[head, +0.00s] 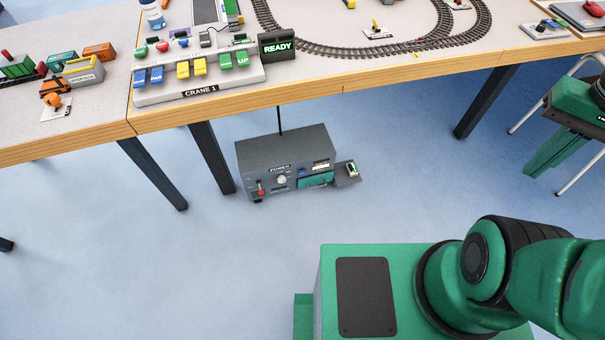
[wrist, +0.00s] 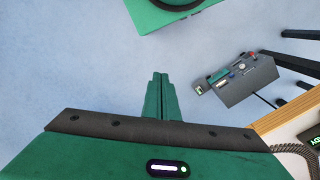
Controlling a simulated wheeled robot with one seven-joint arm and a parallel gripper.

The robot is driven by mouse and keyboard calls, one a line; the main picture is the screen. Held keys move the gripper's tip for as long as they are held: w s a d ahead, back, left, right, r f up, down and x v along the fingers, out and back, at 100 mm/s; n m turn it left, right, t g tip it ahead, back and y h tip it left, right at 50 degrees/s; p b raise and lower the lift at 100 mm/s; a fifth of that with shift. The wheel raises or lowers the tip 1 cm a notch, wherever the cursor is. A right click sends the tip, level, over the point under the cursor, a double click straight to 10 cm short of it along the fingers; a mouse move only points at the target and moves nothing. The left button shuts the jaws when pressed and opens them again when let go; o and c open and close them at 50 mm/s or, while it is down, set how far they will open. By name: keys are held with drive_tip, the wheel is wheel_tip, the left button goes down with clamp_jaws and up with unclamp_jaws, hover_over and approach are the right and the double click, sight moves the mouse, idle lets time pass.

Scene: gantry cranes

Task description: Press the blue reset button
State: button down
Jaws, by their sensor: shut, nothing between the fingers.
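A dark grey power box (head: 280,150) stands on the floor under the table. Its front has a small blue button (head: 302,172), which I take for the reset button, a red switch (head: 261,189), a pale round dial (head: 281,180) and a teal panel (head: 316,181). The box also shows in the wrist view (wrist: 250,85), upside down, where the blue button is too small to pick out surely. My gripper (head: 540,172) is at the right of the head view, shut and empty, well apart from the box. Its fingers (wrist: 160,80) show together in the wrist view.
A small open tray (head: 347,180) juts from the box's right side. The table (head: 400,75) overhangs behind it, with dark legs (head: 211,160) nearby. On top are the CRANE 1 panel (head: 200,90), a READY display (head: 278,46) and train track (head: 340,50). Floor before the box is clear.

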drive_tip(key=w+f+n+t+h, duration=0.1)
drive_tip(key=w+f, duration=0.2)
drive_tip(key=w, duration=0.6)
drive_tip(key=w+f+n+t, duration=0.15)
drive_tip(key=w+f, duration=0.25)
drive_tip(key=w, duration=0.5)
drive_tip(key=w+f+n+h, duration=0.1)
drive_tip(key=w+f+n, duration=0.15)
drive_tip(key=w, duration=0.65)
drive_tip(key=w+a+f+n+t, duration=0.1)
drive_tip(key=w+a+f+n, duration=0.1)
drive_tip(key=w+a+f, duration=0.55)
drive_tip(key=w+a+f+n+t, duration=0.2)
drive_tip(key=w+a+f, duration=0.3)
drive_tip(key=w+f, duration=0.5)
drive_tip(key=n+t+y, duration=0.3)
drive_tip(key=n+y, duration=0.2)
drive_tip(key=n, duration=0.1)
approach(302, 172)
drive_tip(key=w+d+r, duration=0.3)
drive_tip(key=d, duration=0.2)
drive_tip(key=s+a+f+n+y, duration=0.2)
drive_tip(key=s+a+f, duration=0.1)
drive_tip(key=s+f, duration=0.6)
drive_tip(key=shift+f, duration=0.85)
drive_tip(key=shift+s+g, duration=0.1)
drive_tip(key=shift+g, duration=0.15)
